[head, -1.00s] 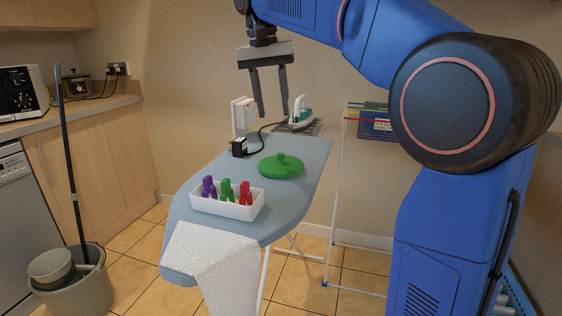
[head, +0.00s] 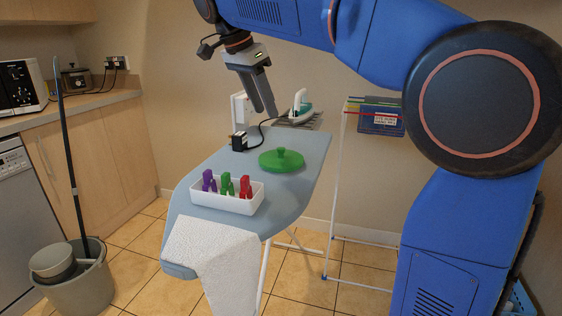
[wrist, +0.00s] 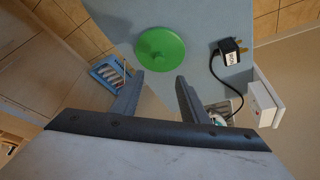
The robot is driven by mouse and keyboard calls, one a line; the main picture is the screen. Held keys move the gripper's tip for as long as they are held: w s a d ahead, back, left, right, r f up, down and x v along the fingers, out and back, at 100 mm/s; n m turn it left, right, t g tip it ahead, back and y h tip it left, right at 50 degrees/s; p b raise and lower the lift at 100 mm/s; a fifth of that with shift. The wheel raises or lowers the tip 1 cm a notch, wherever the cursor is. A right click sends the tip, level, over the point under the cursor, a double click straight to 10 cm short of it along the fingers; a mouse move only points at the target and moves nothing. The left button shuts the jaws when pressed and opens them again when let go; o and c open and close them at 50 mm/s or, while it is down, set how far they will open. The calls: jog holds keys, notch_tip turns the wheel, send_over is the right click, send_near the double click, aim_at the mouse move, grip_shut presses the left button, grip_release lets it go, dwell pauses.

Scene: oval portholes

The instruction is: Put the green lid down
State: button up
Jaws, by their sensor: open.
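The green lid (head: 282,160) lies flat, knob up, on the blue-grey ironing board (head: 212,221). It also shows in the wrist view (wrist: 160,48), beyond my fingertips and clear of them. My gripper (head: 268,112) is above the board's far part, higher than the lid and apart from it. In the wrist view its two fingers (wrist: 158,88) are spread with nothing between them.
A white tray (head: 226,201) with purple, green and red pegs stands nearer on the board. A black plug (head: 238,142) with a cord and an iron (head: 299,108) are at the far end. A white cloth (head: 212,252) hangs over the near end. A mop bucket (head: 80,285) stands left.

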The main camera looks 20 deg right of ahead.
send_over(280, 148)
jog(key=a, duration=0.2)
jog(key=f, duration=0.6)
jog(key=shift+s+a+f, duration=0.1)
jog(key=shift+s+f, duration=0.2)
jog(key=shift+f, duration=0.05)
jog(key=shift+x, duration=2.75)
jog(key=shift+s+a, duration=0.15)
jog(key=shift+a, duration=0.05)
jog(key=shift+c, duration=0.5)
grip_shut()
